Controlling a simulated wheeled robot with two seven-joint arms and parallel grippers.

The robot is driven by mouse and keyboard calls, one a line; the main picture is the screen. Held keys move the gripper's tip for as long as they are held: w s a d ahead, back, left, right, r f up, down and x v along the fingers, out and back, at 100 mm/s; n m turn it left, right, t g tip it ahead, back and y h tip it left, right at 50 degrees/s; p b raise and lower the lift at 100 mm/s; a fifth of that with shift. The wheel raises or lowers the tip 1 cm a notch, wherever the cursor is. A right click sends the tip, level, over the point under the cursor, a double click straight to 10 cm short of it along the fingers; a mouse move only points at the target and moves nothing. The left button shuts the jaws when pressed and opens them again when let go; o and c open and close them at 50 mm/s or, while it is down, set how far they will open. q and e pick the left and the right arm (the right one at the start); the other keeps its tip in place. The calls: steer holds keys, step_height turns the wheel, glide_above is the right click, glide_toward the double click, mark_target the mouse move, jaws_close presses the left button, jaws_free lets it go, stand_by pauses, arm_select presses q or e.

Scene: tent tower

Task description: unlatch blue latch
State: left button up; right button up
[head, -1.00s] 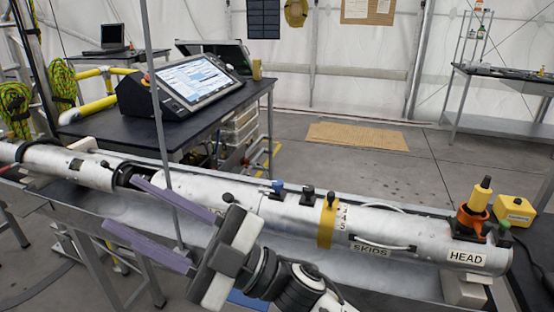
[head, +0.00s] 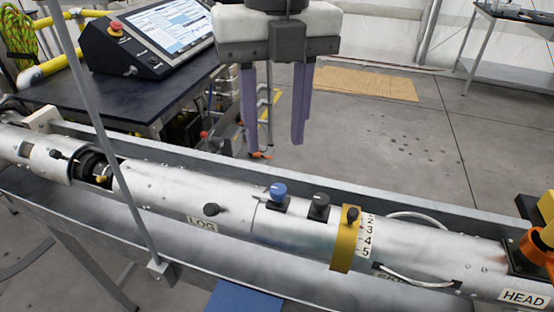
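The blue latch (head: 278,191) is a round blue knob on a small dark base on top of the silver tube (head: 160,186). A black knob (head: 319,205) stands just right of it, and another black knob (head: 211,210) sits to its left on the tube's side. My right gripper (head: 274,146) comes in from the top with its purple fingers pointing down. Its fingers are apart with nothing between them. The fingertips appear above the blue latch in the picture and do not touch it. My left gripper is not in view.
A yellow band (head: 346,240) circles the tube right of the knobs. An orange and yellow fitting (head: 540,243) stands at the HEAD end. A grey pole (head: 98,130) crosses in front of the tube at left. A console (head: 150,42) stands on the dark table behind.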

mark_target(278, 188)
steer(key=f, duration=0.6)
steer(key=f+p, duration=0.1)
steer(key=f, duration=0.3)
steer(key=shift+d, duration=0.25)
steer(key=shift+r, duration=0.1)
jaws_close()
